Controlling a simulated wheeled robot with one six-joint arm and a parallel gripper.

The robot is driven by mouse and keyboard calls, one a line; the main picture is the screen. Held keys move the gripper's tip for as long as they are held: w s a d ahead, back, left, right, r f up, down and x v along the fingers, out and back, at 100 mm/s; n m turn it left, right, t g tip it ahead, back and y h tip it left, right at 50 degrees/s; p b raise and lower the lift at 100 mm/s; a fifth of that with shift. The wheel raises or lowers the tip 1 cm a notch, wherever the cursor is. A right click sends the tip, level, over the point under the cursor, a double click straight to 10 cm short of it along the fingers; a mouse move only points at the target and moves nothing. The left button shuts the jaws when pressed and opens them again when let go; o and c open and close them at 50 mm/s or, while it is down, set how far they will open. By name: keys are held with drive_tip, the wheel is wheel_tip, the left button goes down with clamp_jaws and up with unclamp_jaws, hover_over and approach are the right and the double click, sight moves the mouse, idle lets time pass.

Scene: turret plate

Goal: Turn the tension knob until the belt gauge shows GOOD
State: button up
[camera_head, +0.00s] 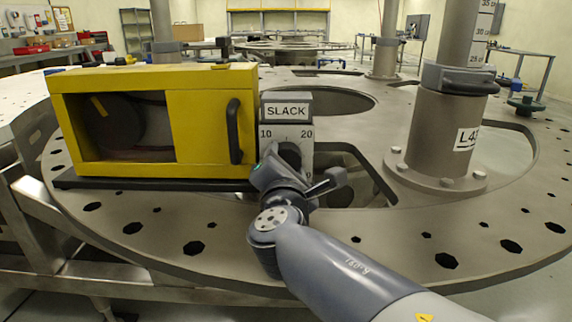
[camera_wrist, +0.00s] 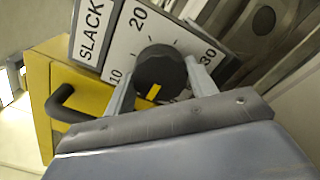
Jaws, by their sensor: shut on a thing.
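The tension knob (camera_wrist: 158,70) is a dark round knob with a yellow pointer mark, on a white dial plate marked 10, 20 and 30 in the wrist view. My gripper (camera_wrist: 159,82) is shut on the knob, one finger on each side. The yellow mark lies on the knob's near side in that view, away from the 20. The belt gauge (camera_head: 286,111) above the dial reads SLACK; it also shows in the wrist view (camera_wrist: 90,32). In the head view my wrist and gripper (camera_head: 290,165) hide most of the knob.
A yellow housing (camera_head: 205,125) with a window and a dark handle (camera_head: 234,131) stands directly left of the dial. A grey post (camera_head: 446,135) with a clamp rises at right. The round metal plate (camera_head: 225,218) has large openings and several small holes.

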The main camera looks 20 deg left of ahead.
drive_tip(key=o, duration=1)
drive_tip(key=shift+c, duration=0.2)
drive_tip(key=shift+s, duration=0.1)
drive_tip(key=p+v, duration=0.1)
drive_tip(key=v, duration=0.9)
drive_tip(key=shift+s+p, duration=0.35)
drive_tip(key=b+x, duration=0.1)
drive_tip(key=x, duration=1)
drive_tip(key=shift+s+d+b, duration=0.1)
drive_tip(key=shift+b, duration=0.2)
